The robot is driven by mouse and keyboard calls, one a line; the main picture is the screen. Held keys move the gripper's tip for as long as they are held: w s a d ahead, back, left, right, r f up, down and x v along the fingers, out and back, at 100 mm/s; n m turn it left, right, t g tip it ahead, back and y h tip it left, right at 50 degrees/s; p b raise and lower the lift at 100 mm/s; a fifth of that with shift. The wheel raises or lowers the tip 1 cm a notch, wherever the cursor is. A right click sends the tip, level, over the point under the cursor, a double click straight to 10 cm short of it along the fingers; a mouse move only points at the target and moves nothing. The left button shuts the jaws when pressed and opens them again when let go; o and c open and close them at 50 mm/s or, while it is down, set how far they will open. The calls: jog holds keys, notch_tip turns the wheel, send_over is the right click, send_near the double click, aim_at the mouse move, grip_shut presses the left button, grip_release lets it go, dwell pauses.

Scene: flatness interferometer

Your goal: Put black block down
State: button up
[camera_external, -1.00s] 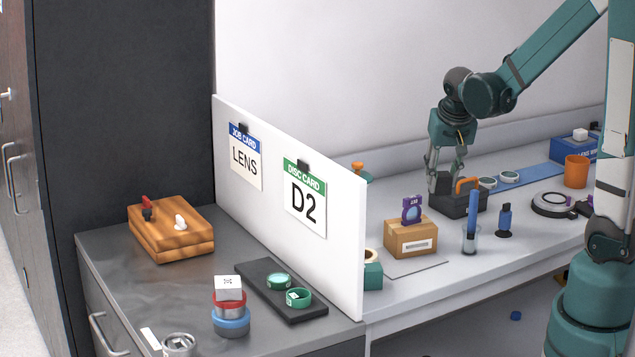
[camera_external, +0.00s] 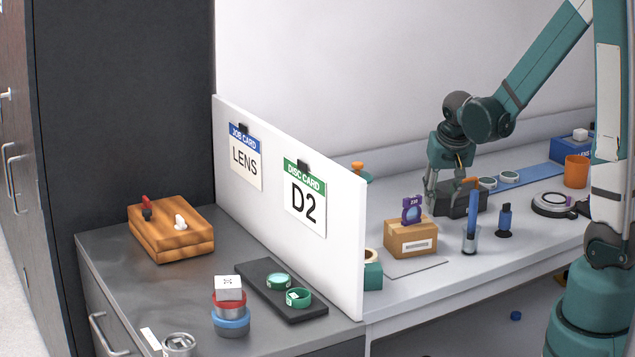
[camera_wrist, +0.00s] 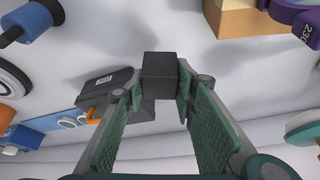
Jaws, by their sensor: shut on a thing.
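The black block (camera_wrist: 160,72) is between the two fingertips of my gripper (camera_wrist: 160,95) in the wrist view, and the gripper is shut on it. In the external view my gripper (camera_external: 443,192) points down low over the white bench, beside the dark case with the orange handle. The block blends into the dark case there, so I cannot tell whether its underside touches the bench. The case (camera_wrist: 103,83) lies just left of the block in the wrist view.
A cardboard box (camera_external: 411,240) with a purple meter (camera_external: 411,210) stands in front of my gripper. A glass with a blue stick (camera_external: 470,240) and a small blue bottle (camera_external: 505,220) are to the right. A white partition (camera_external: 345,230) stands to the left.

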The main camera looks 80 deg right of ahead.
aim_at(440, 211)
jog(key=shift+f+b, duration=0.55)
jog(key=shift+f, duration=1.5)
jog(key=shift+f, duration=0.15)
jog(key=o, duration=1)
jog(key=shift+r, duration=0.25)
jog(key=shift+p+v, duration=1.4)
jog(key=shift+v, duration=4.45)
jog(key=shift+s+a, duration=0.1)
